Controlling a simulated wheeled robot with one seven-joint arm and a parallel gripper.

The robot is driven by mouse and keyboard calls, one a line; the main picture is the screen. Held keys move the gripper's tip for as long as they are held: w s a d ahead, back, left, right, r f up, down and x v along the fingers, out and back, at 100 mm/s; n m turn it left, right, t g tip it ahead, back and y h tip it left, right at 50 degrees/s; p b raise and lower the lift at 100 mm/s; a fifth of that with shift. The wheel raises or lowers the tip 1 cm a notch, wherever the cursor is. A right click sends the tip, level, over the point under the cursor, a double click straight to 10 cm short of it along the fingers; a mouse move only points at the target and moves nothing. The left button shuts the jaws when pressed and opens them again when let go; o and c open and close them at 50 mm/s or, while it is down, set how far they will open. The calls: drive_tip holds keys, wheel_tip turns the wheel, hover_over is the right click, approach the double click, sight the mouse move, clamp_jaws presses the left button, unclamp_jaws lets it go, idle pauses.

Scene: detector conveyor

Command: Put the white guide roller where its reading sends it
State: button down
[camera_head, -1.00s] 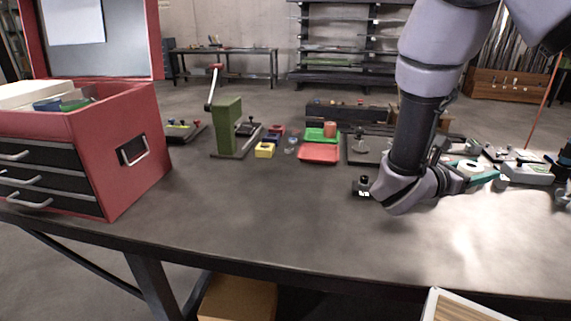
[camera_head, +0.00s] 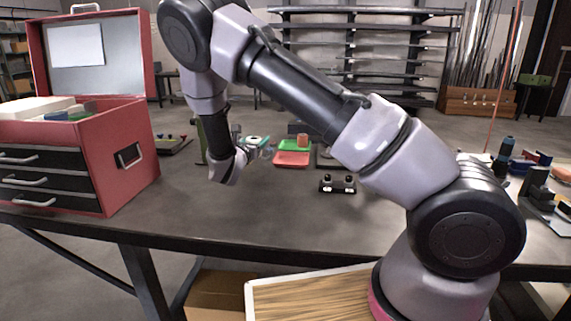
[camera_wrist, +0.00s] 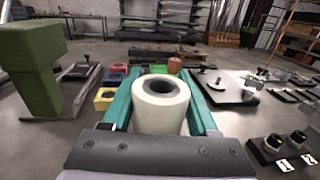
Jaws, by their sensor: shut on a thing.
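The white guide roller (camera_wrist: 160,105) is a short hollow cylinder, upright between the teal fingers of my gripper (camera_wrist: 161,112) in the wrist view. The gripper is shut on it, with a finger along each side. In the head view the roller (camera_head: 254,140) and my gripper (camera_head: 257,144) are small, above the table left of the trays. A red tray (camera_head: 292,160) and a green tray (camera_head: 287,146) lie just to the right, with an orange-brown cylinder (camera_head: 302,140) by the green one. A black two-knob box (camera_head: 338,186) stands nearer the front. No reading is legible.
A green lever press (camera_wrist: 36,70) stands close on the left in the wrist view. Small yellow (camera_wrist: 104,98) and red (camera_wrist: 115,81) boxes are beside the left finger. A metal plate fixture (camera_wrist: 228,92) is at right. A red toolbox (camera_head: 140,180) fills the table's left end.

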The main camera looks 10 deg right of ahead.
drive_tip(key=w+d+f+n+t+y, duration=0.1)
drive_tip(key=w+d, duration=0.5)
drive_tip(key=w, duration=0.2)
drive_tip(key=w+d+n+y, duration=0.1)
drive_tip(key=w+d, duration=0.4)
drive_tip(key=w, duration=0.3)
hover_over(284, 161)
wheel_tip(284, 161, down, 6)
drive_tip(key=shift+f, duration=0.1)
wheel_tip(284, 161, down, 4)
drive_tip(key=shift+f, duration=0.1)
drive_tip(key=shift+s+f, duration=0.15)
drive_tip(key=shift+f, duration=0.05)
